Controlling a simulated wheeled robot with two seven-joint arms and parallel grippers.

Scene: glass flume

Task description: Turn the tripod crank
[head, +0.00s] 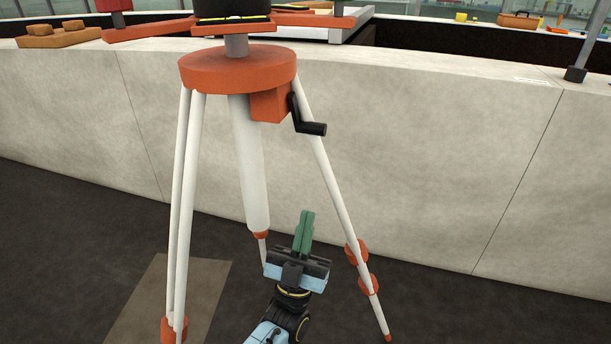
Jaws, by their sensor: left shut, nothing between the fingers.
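The tripod (238,72) stands upright in the middle of the head view, with an orange round top, white legs and orange leg clamps. Its black crank (306,122) sticks out on the right of an orange block under the top, with its handle pointing right. My left gripper (307,214) comes up from the bottom, with green fingers pressed together and empty. It appears well below the crank in the picture, between the central column and the right leg, touching neither crank nor handle. My right gripper is not in view.
A pale concrete wall (420,150) runs behind the tripod. Orange arms and a black instrument (232,10) sit above the tripod top. A brown flat patch (165,295) lies on the dark floor at lower left. The floor (480,310) at lower right is clear.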

